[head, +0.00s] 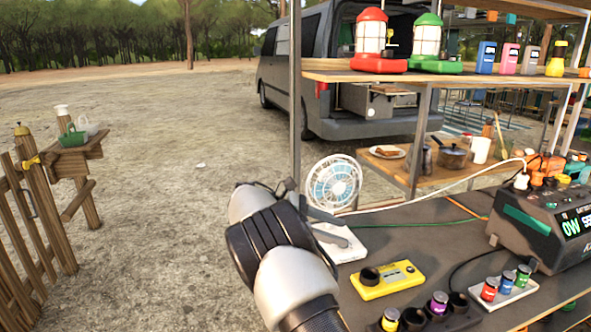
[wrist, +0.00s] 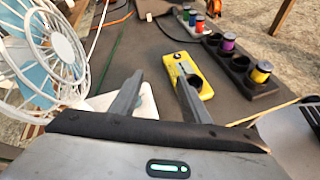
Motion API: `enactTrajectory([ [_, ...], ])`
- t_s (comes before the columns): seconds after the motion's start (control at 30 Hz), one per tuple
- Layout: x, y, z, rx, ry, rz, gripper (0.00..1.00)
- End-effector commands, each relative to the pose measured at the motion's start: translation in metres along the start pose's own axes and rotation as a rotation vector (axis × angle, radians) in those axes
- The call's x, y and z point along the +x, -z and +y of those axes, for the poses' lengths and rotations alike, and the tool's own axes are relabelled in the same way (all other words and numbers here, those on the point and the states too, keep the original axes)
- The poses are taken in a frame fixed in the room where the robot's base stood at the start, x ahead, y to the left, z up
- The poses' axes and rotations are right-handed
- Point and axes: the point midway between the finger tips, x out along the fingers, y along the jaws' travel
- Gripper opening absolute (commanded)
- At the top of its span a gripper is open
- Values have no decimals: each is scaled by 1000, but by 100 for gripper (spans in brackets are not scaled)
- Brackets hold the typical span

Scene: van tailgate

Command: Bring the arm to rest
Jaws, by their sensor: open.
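My arm reaches forward over the left edge of the dark table in the head view, and its links hide most of my gripper there. In the wrist view my gripper (wrist: 158,103) is open, with its two fingers apart and nothing between them. The fingers point over the table toward a yellow device with a black knob (head: 387,279). The device (wrist: 188,74) lies beyond the fingertips in the wrist view. I cannot tell the exact height of the fingers above the table.
A white fan (head: 334,183) stands close to my gripper; it fills the left of the wrist view (wrist: 42,50). A black holder (wrist: 240,70) with coloured canisters and a power station (head: 545,222) are on the table. A shelf (head: 450,78) with lanterns hangs above. Open ground lies left.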

Motion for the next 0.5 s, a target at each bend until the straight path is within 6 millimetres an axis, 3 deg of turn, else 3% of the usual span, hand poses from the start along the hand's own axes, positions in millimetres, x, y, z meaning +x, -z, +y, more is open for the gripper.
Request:
enactTrajectory([
  [0.03, 8, -26, -7, 70, 50, 71, 43],
  [0.2, 21, -86, -42, 297, 191, 290, 43],
  [0.37, 18, -134, -88, 518, 311, 479, 43],
  [0.5, 6, -167, -136, 716, 407, 628, 43],
])
